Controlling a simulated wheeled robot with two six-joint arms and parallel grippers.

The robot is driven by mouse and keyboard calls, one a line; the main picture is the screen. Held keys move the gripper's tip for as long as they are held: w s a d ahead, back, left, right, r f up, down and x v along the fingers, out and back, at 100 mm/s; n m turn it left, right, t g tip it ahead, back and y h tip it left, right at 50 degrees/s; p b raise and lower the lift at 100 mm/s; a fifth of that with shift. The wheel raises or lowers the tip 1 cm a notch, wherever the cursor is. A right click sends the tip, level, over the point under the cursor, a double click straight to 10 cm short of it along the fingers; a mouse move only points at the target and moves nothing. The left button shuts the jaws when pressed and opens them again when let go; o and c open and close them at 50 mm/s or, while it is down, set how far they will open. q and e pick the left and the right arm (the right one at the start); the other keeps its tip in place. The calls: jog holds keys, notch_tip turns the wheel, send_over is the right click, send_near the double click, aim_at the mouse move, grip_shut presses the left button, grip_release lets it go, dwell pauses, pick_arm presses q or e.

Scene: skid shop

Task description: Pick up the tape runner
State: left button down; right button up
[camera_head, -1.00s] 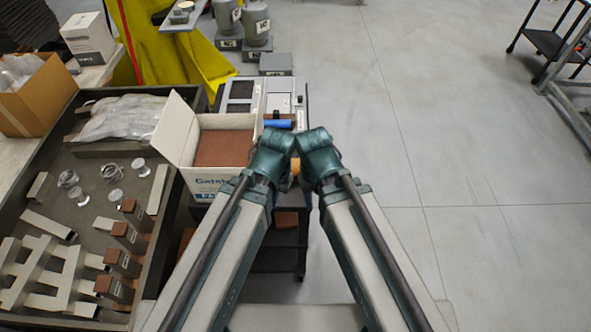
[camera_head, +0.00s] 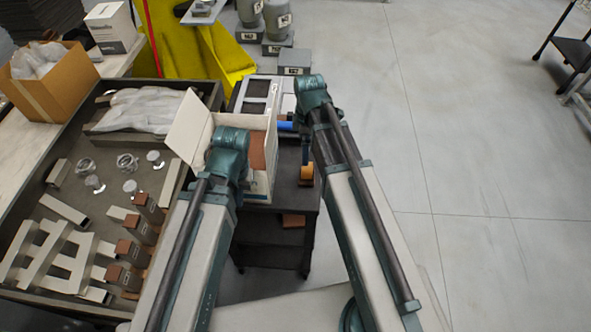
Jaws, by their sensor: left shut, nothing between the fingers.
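What looks like the tape runner, a tan-orange roll (camera_head: 306,176) with a dark blue part above it, sits on the dark cart (camera_head: 284,218), just left of my right arm. That arm partly hides the area around it. My left gripper (camera_head: 230,148) is shut and empty at the end of the left arm, in front of the open white box and left of the roll. Its fingertips are hard to make out. My right arm's teal joint shows above the roll, but its gripper is hidden.
A dark bench tray (camera_head: 84,188) with brown-topped blocks and glassy pieces is at left. Grey weights (camera_head: 294,61) stand behind. Open floor lies right.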

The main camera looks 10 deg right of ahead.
aim_at(307, 172)
jog(key=shift+f+b, duration=4.25)
jog(key=shift+b, duration=0.05)
jog(key=shift+f, duration=0.1)
jog(key=f+b, duration=0.5)
jog(key=shift+w+d+f, duration=0.1)
jog(key=shift+d, duration=0.25)
jog(key=c, duration=1.4)
